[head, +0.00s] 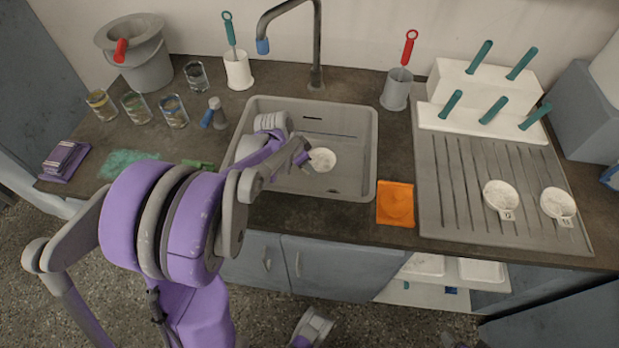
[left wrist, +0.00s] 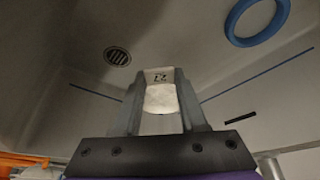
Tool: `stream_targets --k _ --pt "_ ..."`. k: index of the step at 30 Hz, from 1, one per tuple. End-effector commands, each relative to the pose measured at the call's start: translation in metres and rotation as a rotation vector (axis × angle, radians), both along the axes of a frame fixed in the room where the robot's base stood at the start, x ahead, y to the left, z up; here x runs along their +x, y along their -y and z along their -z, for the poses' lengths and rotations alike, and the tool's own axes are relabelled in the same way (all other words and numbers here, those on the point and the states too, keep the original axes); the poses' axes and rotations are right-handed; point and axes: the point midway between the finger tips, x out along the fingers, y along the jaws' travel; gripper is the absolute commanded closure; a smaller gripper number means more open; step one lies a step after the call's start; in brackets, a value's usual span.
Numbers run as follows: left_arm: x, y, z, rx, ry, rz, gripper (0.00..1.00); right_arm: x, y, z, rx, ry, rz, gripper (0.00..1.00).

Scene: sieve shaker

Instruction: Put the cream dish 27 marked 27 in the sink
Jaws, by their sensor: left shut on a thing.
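The cream dish 27 (left wrist: 160,97) is between the fingers of my left gripper (left wrist: 158,100) in the left wrist view, with its marked tab toward the far side. In the head view the round dish (head: 322,160) shows pale at the tip of my left gripper (head: 304,157), inside the outline of the grey sink (head: 364,150). My left gripper is shut on it. I cannot tell whether the dish touches the basin floor. A grey part of my right arm (head: 312,326) shows low at the bottom edge; its fingers are not clear.
In the left wrist view the basin has a drain (left wrist: 117,56) and a blue ring (left wrist: 257,20). A tap (head: 317,60) stands behind the sink. An orange cloth (head: 396,204) lies right of it. Two other cream dishes (head: 501,196) (head: 556,203) lie on the ribbed drainer (head: 445,215).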

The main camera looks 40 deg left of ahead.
Motion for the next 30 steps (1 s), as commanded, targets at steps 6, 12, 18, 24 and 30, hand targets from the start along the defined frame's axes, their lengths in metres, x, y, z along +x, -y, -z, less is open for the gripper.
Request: stream_targets --k 6,12,18,24,30 --pt "0.0 0.0 0.023 0.0 0.0 0.0 1.0 0.0 0.0 0.007 0.0 -0.003 0.0 0.28" --pt "0.0 0.0 0.05 0.0 -0.001 0.0 1.0 0.0 0.0 0.016 0.0 -0.006 0.0 0.28" --pt "0.0 0.001 0.058 0.001 0.0 0.0 1.0 0.0 0.0 0.018 0.0 -0.006 0.0 0.28" --pt "0.0 0.0 0.06 0.0 0.0 0.0 1.0 0.0 0.0 0.019 0.0 -0.007 0.0 0.28" --pt "0.0 0.0 0.061 0.001 0.0 0.0 0.35 0.0 0.0 0.02 0.0 -0.007 0.0 0.28"
